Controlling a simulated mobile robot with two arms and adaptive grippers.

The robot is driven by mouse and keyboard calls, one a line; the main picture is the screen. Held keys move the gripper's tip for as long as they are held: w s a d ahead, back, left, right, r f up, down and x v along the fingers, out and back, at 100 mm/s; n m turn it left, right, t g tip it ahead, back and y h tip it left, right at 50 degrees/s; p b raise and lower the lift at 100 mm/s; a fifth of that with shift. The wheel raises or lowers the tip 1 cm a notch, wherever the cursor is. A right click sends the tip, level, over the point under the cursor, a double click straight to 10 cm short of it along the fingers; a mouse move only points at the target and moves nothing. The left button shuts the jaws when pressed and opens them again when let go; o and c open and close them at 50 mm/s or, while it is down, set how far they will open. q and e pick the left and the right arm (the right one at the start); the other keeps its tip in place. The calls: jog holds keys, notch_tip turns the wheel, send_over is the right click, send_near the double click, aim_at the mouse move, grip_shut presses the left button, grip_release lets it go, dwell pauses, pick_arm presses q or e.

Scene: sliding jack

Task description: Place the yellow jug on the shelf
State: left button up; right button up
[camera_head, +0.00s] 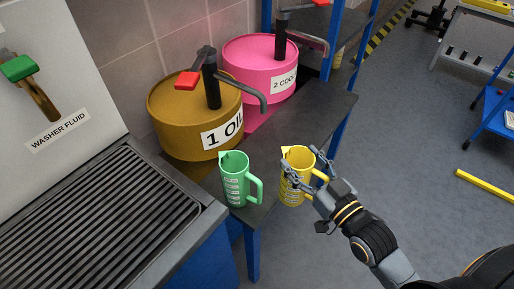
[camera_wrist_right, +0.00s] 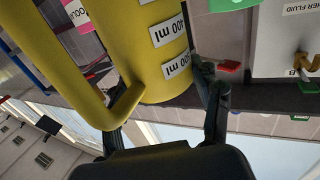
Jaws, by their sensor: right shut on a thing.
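The yellow jug (camera_head: 299,158) is upright in the head view, with its handle on the right. My right gripper (camera_head: 303,167) is shut on it, with fingers on both sides of its body. The wrist view shows the jug (camera_wrist_right: 135,45) close up, with measure labels and its handle at the left, between the fingers of my right gripper (camera_wrist_right: 160,98). The dark-topped shelf with blue legs (camera_head: 318,110) is just left of and behind the jug. The jug overlaps its right edge in the picture; I cannot tell whether it touches. My left gripper is not in view.
A green jug (camera_head: 235,180) stands on the shelf's near end. A brown oil drum (camera_head: 170,110) and a pink coolant drum (camera_head: 250,60) with pumps stand behind. A grated washer-fluid station (camera_head: 110,215) is at left. Open floor (camera_head: 410,130) lies at right.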

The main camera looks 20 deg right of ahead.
aim_at(293, 148)
jog(key=x, duration=0.6)
jog(key=shift+w+d+r+p, duration=0.1)
jog(key=shift+w+d+p, duration=0.05)
jog(key=shift+w+p, duration=0.15)
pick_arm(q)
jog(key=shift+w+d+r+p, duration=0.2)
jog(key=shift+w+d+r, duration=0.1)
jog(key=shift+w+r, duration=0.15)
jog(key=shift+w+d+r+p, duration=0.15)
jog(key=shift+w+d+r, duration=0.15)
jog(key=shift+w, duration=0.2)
pick_arm(e)
jog(key=w+a+f, duration=0.2)
jog(key=w+f, duration=0.1)
jog(key=w, duration=0.6)
jog(key=shift+a+f, duration=0.4)
jog(key=shift+f, duration=0.1)
jog(key=o, duration=1.6)
jog(key=shift+c, duration=0.2)
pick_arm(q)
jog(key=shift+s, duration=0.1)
